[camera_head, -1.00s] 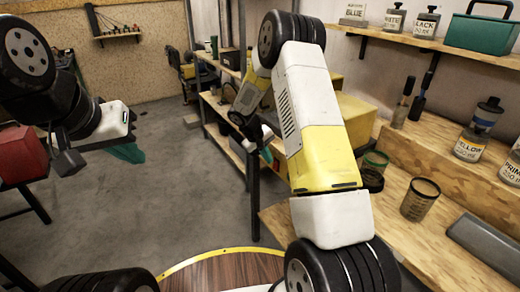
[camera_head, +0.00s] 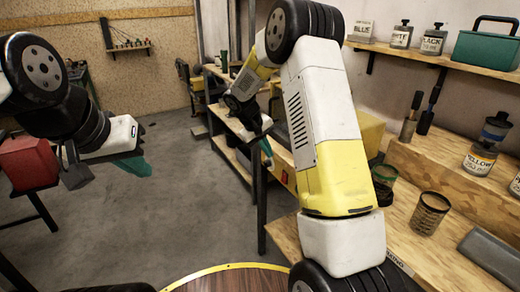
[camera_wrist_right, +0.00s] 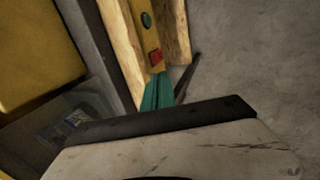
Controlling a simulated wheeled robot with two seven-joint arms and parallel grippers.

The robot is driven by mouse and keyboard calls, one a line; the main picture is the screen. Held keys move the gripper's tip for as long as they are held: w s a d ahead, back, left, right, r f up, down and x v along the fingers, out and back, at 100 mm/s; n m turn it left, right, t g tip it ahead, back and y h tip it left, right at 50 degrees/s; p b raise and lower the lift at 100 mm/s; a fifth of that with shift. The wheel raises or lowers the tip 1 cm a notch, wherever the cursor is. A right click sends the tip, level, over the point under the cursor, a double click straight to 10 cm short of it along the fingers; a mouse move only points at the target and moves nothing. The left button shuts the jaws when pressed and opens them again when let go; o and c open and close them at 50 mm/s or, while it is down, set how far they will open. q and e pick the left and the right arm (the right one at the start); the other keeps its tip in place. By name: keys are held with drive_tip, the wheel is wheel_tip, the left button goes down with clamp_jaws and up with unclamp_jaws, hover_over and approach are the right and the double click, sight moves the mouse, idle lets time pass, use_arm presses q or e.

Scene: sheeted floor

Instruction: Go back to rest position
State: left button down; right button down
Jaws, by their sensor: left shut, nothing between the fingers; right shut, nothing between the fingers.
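My left gripper (camera_head: 132,167) is at the left in the head view, with teal fingers that are shut and empty. It hangs over the grey floor near a red box. My right gripper (camera_head: 266,151) is small and partly hidden behind my large white and yellow right arm. Its teal fingers are also shut and empty, beside the wooden workbench (camera_head: 410,245). In the right wrist view the right fingers (camera_wrist_right: 158,92) show together, in front of a yellow panel (camera_wrist_right: 147,35) with a green and a red button.
The red box (camera_head: 28,162) stands on a stand at the far left. Cans (camera_head: 480,158), a dark open cup (camera_head: 429,213) and a grey tray (camera_head: 492,257) are on the bench at right. A teal toolbox (camera_head: 487,45) sits on the wall shelf. The middle floor (camera_head: 195,195) is clear.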

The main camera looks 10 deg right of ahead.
drive_tip(key=s+r+m+t+y, duration=0.1)
drive_tip(key=s+r+m+y, duration=0.15)
drive_tip(key=s+r, duration=1.2)
drive_tip(key=s+a+r+t+y, duration=0.1)
drive_tip(key=s+r+y, duration=0.1)
drive_tip(key=s, duration=0.7)
drive_tip(key=s+a+r+t+y, duration=0.2)
drive_tip(key=s+r, duration=0.1)
drive_tip(key=s, duration=0.6)
drive_tip(key=shift+s+r+m, duration=0.25)
drive_tip(key=shift+m, duration=0.2)
